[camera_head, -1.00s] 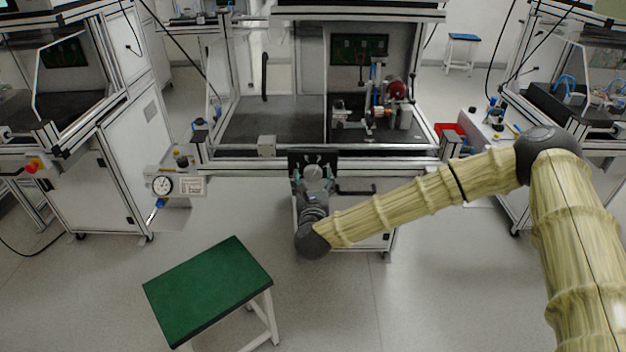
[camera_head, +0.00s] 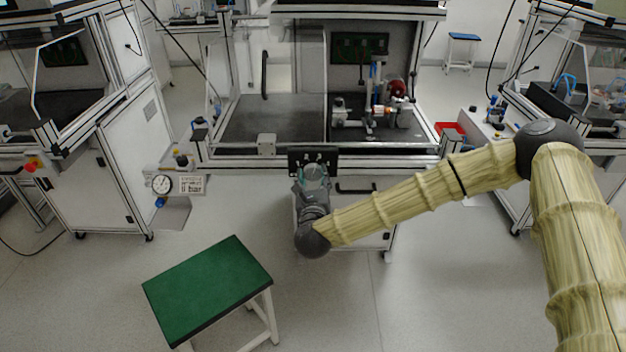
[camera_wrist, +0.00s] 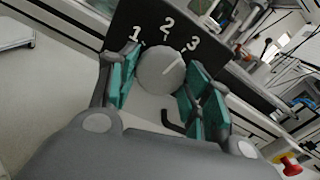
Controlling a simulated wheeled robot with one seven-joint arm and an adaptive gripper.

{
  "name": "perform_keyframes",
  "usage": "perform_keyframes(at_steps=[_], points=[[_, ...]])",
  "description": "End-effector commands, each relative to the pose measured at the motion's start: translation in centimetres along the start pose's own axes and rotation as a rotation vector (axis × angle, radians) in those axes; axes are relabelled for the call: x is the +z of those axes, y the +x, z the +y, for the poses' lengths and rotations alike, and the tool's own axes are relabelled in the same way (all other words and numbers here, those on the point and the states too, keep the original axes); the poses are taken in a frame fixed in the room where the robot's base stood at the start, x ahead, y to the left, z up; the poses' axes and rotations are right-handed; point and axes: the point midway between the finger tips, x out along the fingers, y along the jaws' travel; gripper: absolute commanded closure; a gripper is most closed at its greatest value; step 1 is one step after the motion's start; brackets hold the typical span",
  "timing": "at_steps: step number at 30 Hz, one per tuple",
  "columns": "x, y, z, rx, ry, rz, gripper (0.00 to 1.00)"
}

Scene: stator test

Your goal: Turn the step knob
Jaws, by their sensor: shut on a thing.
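The step knob (camera_wrist: 160,70) is a round grey dial with a pale pointer line, on a black panel (camera_wrist: 215,62) marked 1, 2 and 3. In the wrist view its line points to the upper right, toward the 3. My gripper (camera_wrist: 161,72) has its green finger pads on either side of the knob and is shut on it. In the head view my gripper (camera_head: 314,168) is in front of the black panel (camera_head: 331,155) on the front of the middle workstation. The knob is hard to make out there.
A green-topped stool (camera_head: 208,290) stands on the floor at the front left. A black bar handle (camera_head: 357,190) is just right of my gripper. Small machine parts (camera_head: 375,110) stand on the workstation top.

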Motion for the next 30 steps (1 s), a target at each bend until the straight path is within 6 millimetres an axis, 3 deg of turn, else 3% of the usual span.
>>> perform_keyframes(at_steps=[30], points=[[0.16,-0.04,-0.14,0.001,-0.956,-0.001,0.75]])
